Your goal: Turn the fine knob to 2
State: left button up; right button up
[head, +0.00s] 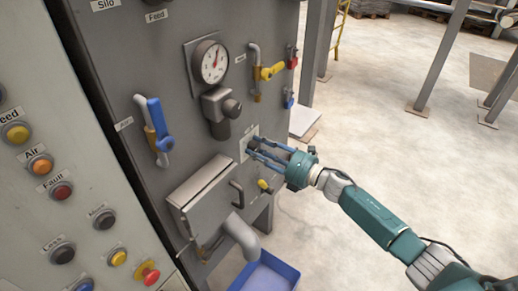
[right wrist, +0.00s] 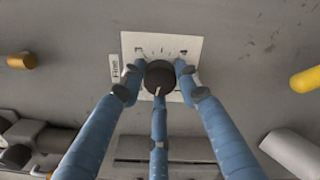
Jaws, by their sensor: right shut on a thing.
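The fine knob (right wrist: 160,76) is a dark round knob on a white scale plate (right wrist: 191,45) in the right wrist view. A label reading "Fine" (right wrist: 115,68) is beside the plate. A pale mark shows on the knob's lower side; the scale's numbers are too small to read. My right gripper (right wrist: 159,85) has its blue fingers closed around the knob, two from the sides and one from below. In the head view the right gripper (head: 262,151) reaches the panel, and its fingers hide most of the knob. My left gripper is out of view.
A pressure gauge (head: 211,62) and a blue-handled valve (head: 159,126) are on the panel left of the gripper. A yellow valve (head: 268,72) is above and a small yellow knob (head: 264,185) below. A blue bin (head: 268,275) stands under the spout (head: 241,236).

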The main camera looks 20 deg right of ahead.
jog(key=m, duration=0.6)
jog(key=shift+s+a+f+p, duration=0.15)
jog(key=shift+f+p, duration=0.15)
jog(key=shift+p, duration=0.1)
dwell(0.3)
jog(key=o, duration=1.1)
jog(key=shift+o, duration=0.2)
jog(key=shift+r, duration=0.2)
jog(key=v, duration=1.2)
